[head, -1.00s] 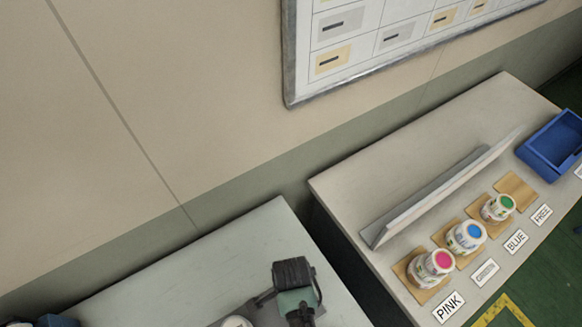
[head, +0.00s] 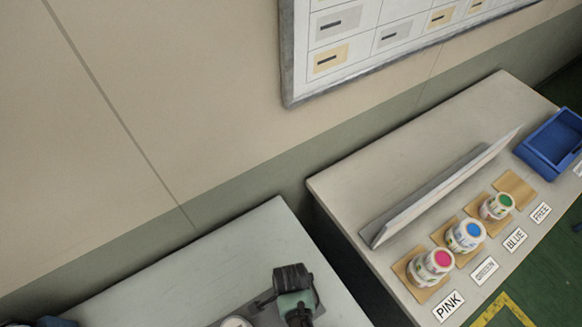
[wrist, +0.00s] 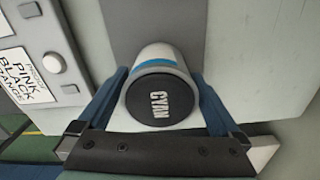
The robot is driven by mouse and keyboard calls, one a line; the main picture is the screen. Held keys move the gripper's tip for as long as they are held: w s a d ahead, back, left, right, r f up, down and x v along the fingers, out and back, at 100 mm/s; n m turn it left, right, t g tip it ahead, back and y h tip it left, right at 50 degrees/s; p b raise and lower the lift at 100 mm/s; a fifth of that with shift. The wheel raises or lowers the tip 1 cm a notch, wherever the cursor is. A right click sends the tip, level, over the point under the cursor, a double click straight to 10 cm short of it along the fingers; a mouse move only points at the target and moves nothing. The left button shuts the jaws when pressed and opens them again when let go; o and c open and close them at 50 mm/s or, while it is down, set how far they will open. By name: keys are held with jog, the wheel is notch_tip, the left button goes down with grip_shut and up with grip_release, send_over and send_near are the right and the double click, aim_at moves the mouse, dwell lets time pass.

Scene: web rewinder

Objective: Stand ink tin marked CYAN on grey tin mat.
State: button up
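The ink tin marked CYAN (wrist: 155,98) shows in the wrist view, with a black lid facing the camera and a pale body with a blue band. My gripper (wrist: 160,80) has one blue finger at each side of the tin, close against it, and looks shut on it. Beyond the tin is a darker grey strip, the grey tin mat (wrist: 150,18). I cannot tell whether the tin's base touches it.
On the right table, tins with pink (head: 432,266), blue (head: 466,236) and green (head: 497,206) tops stand on wooden mats beside a blue bin (head: 552,145).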

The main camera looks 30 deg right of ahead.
jog(key=shift+r, duration=0.1)
notch_tip(320, 180, up, 12)
jog(key=shift+r, duration=0.1)
jog(key=w+r+n+t+h, duration=0.2)
jog(key=w+r+n+t, duration=0.45)
jog(key=w+r, duration=1)
jog(key=w+a+r+n+t, duration=0.1)
jog(key=w+r+t, duration=0.25)
jog(key=r, duration=0.45)
jog(key=w+r+n+t, duration=0.2)
jog(key=w+r+t, duration=0.15)
jog(key=r, duration=0.45)
jog(key=a+r+n+t, duration=0.3)
jog(key=r+n+t, duration=0.15)
jog(key=r, duration=1.15)
jog(key=s+a+r+n+t, duration=0.1)
jog(key=s+r+n+t, duration=0.1)
jog(key=r, duration=0.5)
jog(key=s+a+r+n+t+y, duration=0.1)
jog(key=s+a+r+n+t, duration=0.1)
jog(key=s+r+t, duration=0.2)
jog(key=s+a+r+n+t, duration=0.1)
jog(key=s+r, duration=0.5)
jog(key=r, duration=0.6)
jog(key=shift+s+a+r+n+t+y, duration=0.35)
jog(key=shift+a+t, duration=0.3)
jog(key=shift+t, duration=0.55)
jog(key=shift+f, duration=0.15)
